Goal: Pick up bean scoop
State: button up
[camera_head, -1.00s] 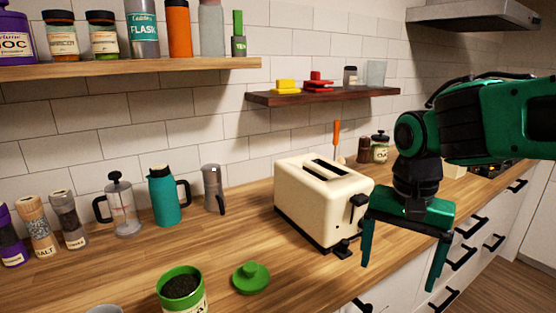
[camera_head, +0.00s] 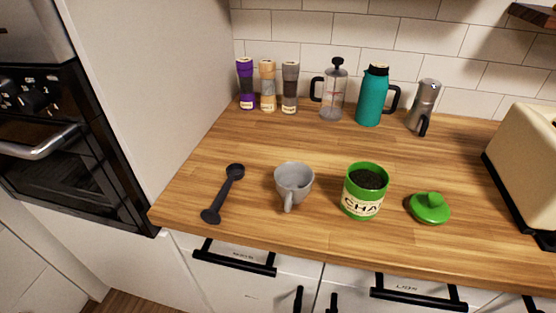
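The bean scoop (camera_head: 224,194) is a dark grey or black double-ended scoop with a round bowl at each end. It lies flat and diagonally on the wooden counter, near the counter's left end and left of a grey cup (camera_head: 294,184). Nothing covers it. My gripper and arm are outside the current view, so I cannot see where the gripper is relative to the scoop.
An open green canister (camera_head: 366,193) holds dark contents, with its green lid (camera_head: 429,208) to the right. Mills, a french press (camera_head: 331,91), a teal jug (camera_head: 373,97) and a moka pot (camera_head: 424,106) stand behind. A tall cabinet side (camera_head: 170,90) borders the left. The toaster (camera_head: 526,165) is right.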

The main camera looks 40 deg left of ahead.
aim_at(235, 171)
jog(key=u, duration=2.25)
jog(key=k, duration=0.2)
jog(key=z, duration=0.2)
